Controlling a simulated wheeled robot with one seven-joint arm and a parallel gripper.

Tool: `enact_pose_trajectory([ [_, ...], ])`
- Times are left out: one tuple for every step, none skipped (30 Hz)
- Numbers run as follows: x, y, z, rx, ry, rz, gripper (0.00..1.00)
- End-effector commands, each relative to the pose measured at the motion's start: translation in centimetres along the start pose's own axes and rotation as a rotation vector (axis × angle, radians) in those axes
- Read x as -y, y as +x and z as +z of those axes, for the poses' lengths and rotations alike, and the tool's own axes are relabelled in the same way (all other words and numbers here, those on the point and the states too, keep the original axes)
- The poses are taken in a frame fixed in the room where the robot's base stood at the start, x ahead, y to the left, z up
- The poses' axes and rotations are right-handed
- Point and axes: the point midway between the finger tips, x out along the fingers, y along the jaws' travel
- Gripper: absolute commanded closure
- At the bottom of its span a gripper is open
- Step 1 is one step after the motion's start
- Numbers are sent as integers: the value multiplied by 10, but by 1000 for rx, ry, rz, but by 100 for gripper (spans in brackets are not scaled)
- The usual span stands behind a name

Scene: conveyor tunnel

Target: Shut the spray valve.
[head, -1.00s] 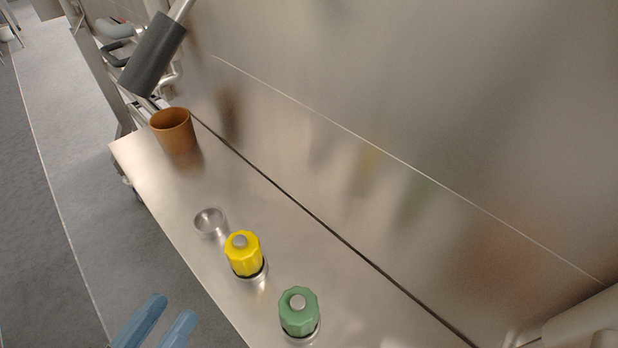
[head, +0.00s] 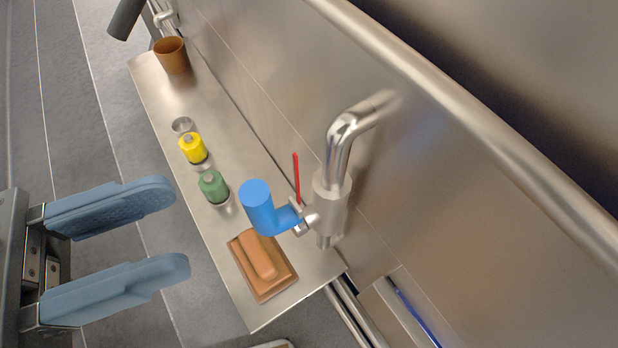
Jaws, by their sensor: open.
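The spray valve is a steel valve body (head: 331,196) on a bent steel pipe (head: 341,146) that comes out of the metal wall. Its blue handle (head: 259,208) points left from the valve, out over the shelf. A thin red pointer (head: 296,178) stands up beside the handle's joint. My gripper (head: 183,228) is at the left with its two blue-grey fingers spread apart and nothing between them. The fingertips are to the left of the blue handle, apart from it.
Under the valve a steel shelf (head: 232,256) holds a brown block-shaped brush or sponge (head: 262,265), a green knob (head: 213,187), a yellow knob (head: 193,149), a small metal cup (head: 182,126) and a brown cup (head: 172,55). A rail (head: 480,115) runs along the wall.

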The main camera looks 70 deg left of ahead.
Motion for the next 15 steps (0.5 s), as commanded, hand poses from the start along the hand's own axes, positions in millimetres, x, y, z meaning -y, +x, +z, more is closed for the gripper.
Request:
enact_pose_trajectory([
  [-1, 2, -2, 4, 1, 5, 57],
  [-2, 4, -2, 4, 0, 6, 57],
  [-2, 8, -1, 4, 0, 6, 57],
  [-2, 12, -1, 5, -1, 7, 57],
  [-2, 16, -1, 5, -1, 7, 57],
  [-2, 22, -1, 4, -1, 7, 57],
  [-2, 27, -1, 4, -1, 8, 57],
  [-2, 32, -1, 4, -2, 7, 57],
  [-2, 39, -1, 4, -2, 7, 57],
  [-2, 44, -1, 3, -1, 8, 57],
  [-2, 48, -1, 3, -1, 6, 57],
  [-2, 54, -1, 4, -1, 6, 57],
  [-2, 58, -1, 3, -1, 6, 57],
  [-1, 61, -1, 3, -1, 5, 57],
  [-1, 65, -1, 3, -1, 5, 57],
])
